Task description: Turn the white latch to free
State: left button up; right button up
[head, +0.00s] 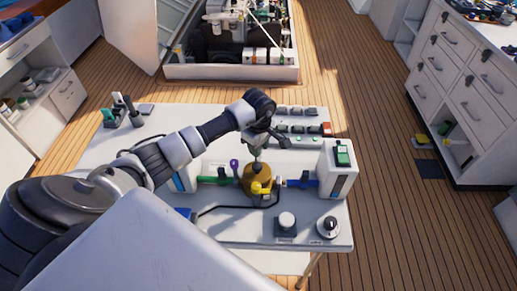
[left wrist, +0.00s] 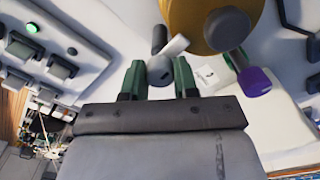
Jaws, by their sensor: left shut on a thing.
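In the left wrist view, the white latch (left wrist: 176,45) is a short pale lever beside a dark round hub (left wrist: 159,66), next to the brass-coloured body (left wrist: 205,15). My left gripper (left wrist: 159,80) has its two green-tipped fingers on either side of this hub, shut on the latch. In the head view my left gripper (head: 257,152) points down just behind the brass body (head: 256,172) at the middle of the white bench (head: 240,232). The latch is hidden there by the gripper. My right gripper is in neither view.
Close by are a purple-knobbed lever (head: 234,164), a green pipe (head: 212,180), a yellow handle (head: 262,188) and a blue pipe (head: 300,183). A switch panel (head: 290,128) lies behind. The open engine hatch (head: 232,72) is farther back.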

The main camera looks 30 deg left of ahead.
pick_arm(q)
jog(key=n+b, duration=0.1)
jog(key=n, duration=0.1)
jog(key=shift+a+f+n+b, duration=0.1)
jog(key=shift+n+b, duration=0.2)
jog(key=shift+b, duration=0.1)
jog(key=n+b, duration=0.1)
jog(key=n, duration=0.3)
jog(key=shift+n, duration=0.3)
jog(key=n+b, duration=0.1)
jog(key=n, duration=0.3)
jog(key=shift+n+b, duration=0.3)
jog(key=shift+n, duration=2.2)
jog(key=o, duration=0.9)
notch_tip(320, 180, up, 11)
jog(key=shift+r+b, duration=0.1)
jog(key=shift+b, duration=0.6)
